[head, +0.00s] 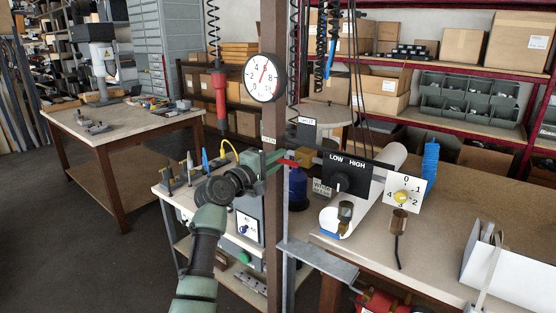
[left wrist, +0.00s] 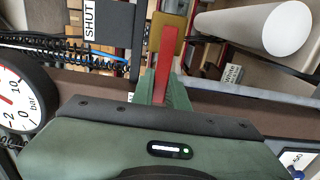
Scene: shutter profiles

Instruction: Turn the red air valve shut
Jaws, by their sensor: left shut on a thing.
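The red air valve lever (head: 289,163) sits by the post at mid-height in the head view, in front of a brass-coloured body (head: 306,158). My left gripper (head: 274,166) is shut on the lever. In the left wrist view the red lever (left wrist: 171,50) sticks up from between the green fingers (left wrist: 165,91), its far end near the brass body (left wrist: 165,30). A SHUT label (head: 307,121) is above and right of the lever in the head view; it also shows in the left wrist view (left wrist: 99,21). My right gripper is not in view.
A brown post (head: 272,220) stands right by my left gripper, with a round pressure gauge (head: 264,77) on it. A red tool (head: 220,97) hangs on a coiled hose to the left. A LOW/HIGH switch panel (head: 345,179) and the workbench (head: 460,215) are to the right.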

